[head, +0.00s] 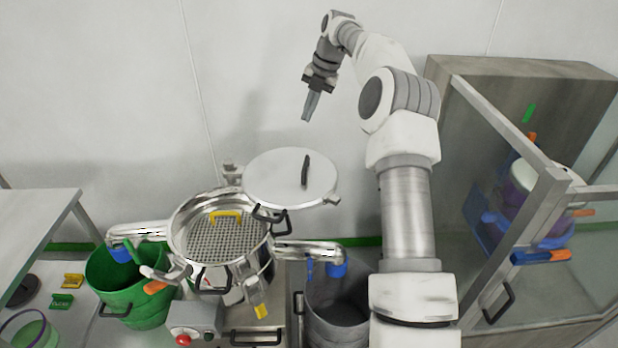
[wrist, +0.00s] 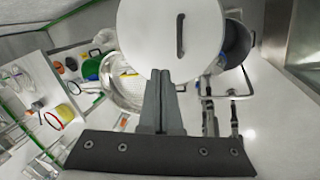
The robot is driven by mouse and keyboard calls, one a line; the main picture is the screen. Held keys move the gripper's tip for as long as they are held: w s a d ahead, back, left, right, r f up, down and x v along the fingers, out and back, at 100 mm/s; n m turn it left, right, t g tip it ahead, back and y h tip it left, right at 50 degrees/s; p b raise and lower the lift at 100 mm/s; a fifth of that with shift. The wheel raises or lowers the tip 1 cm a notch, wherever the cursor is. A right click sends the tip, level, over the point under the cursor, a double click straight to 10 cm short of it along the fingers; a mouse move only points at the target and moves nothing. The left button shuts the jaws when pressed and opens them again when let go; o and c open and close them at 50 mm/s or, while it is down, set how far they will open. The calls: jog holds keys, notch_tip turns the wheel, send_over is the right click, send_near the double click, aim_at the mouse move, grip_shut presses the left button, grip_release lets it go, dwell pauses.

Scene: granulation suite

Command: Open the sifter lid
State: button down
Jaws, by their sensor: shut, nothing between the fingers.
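The sifter (head: 220,235) is a round steel body, and its mesh screen (head: 228,245) with a yellow handle shows from above. Its white round lid (head: 275,178) is swung off to the right and back, leaving the screen uncovered. A black handle (head: 305,170) stands on the lid. My gripper (head: 309,108) is shut and empty, raised above and behind the lid, apart from it. In the wrist view the closed fingers (wrist: 161,80) point toward the lid (wrist: 185,55), and part of the sifter (wrist: 118,80) shows at their left.
A green bucket (head: 110,290) stands under the left spout and a grey bucket (head: 340,310) under the right one. A control box (head: 193,318) with a red button is in front. A cabinet (head: 540,80) with an open framed door stands at right. A table (head: 30,215) is at left.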

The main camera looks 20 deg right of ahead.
jog(key=s+f+m+t+b, duration=0.5)
jog(key=s+f+m+b, duration=0.7)
jog(key=s+m, duration=0.25)
send_near(302, 186)
jog(key=shift+m, duration=0.25)
jog(key=a+f, duration=0.2)
jog(key=f, duration=0.1)
jog(key=f+p, duration=0.1)
jog(key=shift+s+a+f, duration=0.2)
jog(key=shift+s+a, duration=0.05)
jog(key=shift+a, duration=0.15)
jog(key=w, duration=0.1)
jog(key=w+d+p, duration=0.1)
jog(key=w, duration=0.1)
jog(key=shift+r, duration=0.15)
jog(key=shift+w+d, duration=0.1)
jog(key=shift+w, duration=0.25)
jog(key=shift+w+d, duration=0.1)
